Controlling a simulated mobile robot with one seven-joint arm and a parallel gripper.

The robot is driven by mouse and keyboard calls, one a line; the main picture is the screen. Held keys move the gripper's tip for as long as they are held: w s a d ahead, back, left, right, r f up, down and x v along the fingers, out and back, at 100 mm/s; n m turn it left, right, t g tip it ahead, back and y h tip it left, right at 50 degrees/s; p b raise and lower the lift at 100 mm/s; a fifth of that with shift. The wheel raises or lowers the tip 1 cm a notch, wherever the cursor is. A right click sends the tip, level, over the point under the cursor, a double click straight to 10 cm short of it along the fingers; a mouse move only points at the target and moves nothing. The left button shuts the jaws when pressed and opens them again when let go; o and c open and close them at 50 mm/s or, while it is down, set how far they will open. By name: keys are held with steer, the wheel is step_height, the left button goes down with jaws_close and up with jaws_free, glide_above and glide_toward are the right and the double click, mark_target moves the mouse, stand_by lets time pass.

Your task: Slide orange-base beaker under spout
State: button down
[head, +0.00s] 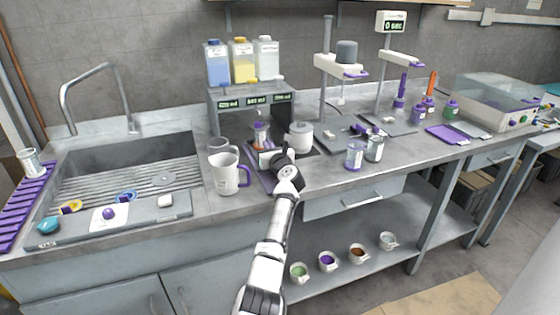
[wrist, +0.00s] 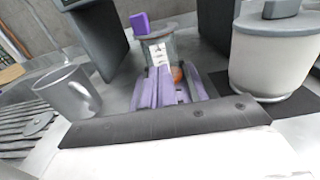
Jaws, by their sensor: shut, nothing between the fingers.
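The beaker (wrist: 160,50) is clear with a white label, and a bit of orange shows low at its right side in the wrist view. In the head view the beaker (head: 260,136) stands at the front of the dispenser (head: 252,104), partly hidden by my gripper. A purple part (wrist: 139,23) shows just above the beaker's left rim; I cannot tell whether it is the spout. My gripper (wrist: 166,88) has purple fingers, shut with nothing between them. The fingertips are right in front of the beaker's lower part; I cannot tell if they touch it.
A grey mug (wrist: 72,92) stands left and a white lidded pot (wrist: 270,60) stands close at right. A larger mug with a purple handle (head: 226,175) is left of my gripper in the head view. The sink (head: 120,165) lies further left.

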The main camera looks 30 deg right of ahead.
steer(key=b+v, duration=0.1)
steer(key=v, duration=0.8)
steer(key=shift+s+f, duration=0.1)
steer(key=shift+s, duration=0.1)
steer(key=shift+s+a, duration=0.15)
steer(key=shift+s, duration=0.45)
